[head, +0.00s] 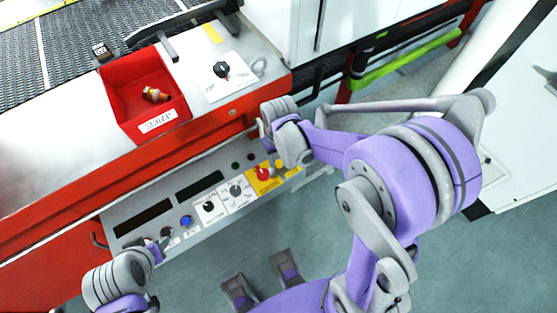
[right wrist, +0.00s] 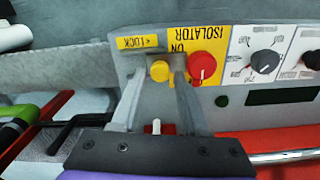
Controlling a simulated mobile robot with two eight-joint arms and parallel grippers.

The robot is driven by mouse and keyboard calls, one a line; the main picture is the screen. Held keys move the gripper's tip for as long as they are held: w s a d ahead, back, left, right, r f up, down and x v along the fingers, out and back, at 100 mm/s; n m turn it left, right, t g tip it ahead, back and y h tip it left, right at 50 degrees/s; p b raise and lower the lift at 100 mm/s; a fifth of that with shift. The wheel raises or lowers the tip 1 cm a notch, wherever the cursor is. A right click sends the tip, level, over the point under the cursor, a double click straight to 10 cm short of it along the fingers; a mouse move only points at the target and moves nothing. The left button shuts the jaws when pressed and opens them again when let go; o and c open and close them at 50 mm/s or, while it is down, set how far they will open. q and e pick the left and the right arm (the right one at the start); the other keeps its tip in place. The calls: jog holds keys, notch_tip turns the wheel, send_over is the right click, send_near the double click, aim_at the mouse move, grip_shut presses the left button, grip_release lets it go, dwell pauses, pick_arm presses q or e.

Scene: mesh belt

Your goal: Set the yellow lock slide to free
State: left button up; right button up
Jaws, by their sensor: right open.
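The yellow lock slide shows as a round yellow knob (right wrist: 159,71) beside a yellow LOCK label (right wrist: 140,42) in the right wrist view. My right gripper (right wrist: 158,82) is open, with one finger on each side of the yellow knob. I cannot tell whether either finger touches it.
A red knob (right wrist: 202,67) on the yellow ISOLATOR plate sits close beside the right finger. Black selector knobs (head: 235,190) and a blue button (head: 186,220) lie further left. A red SCRAP bin (head: 115,100) stands above the panel.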

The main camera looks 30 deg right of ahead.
jog(key=shift+f, duration=0.65)
grip_shut()
dwell(1.0)
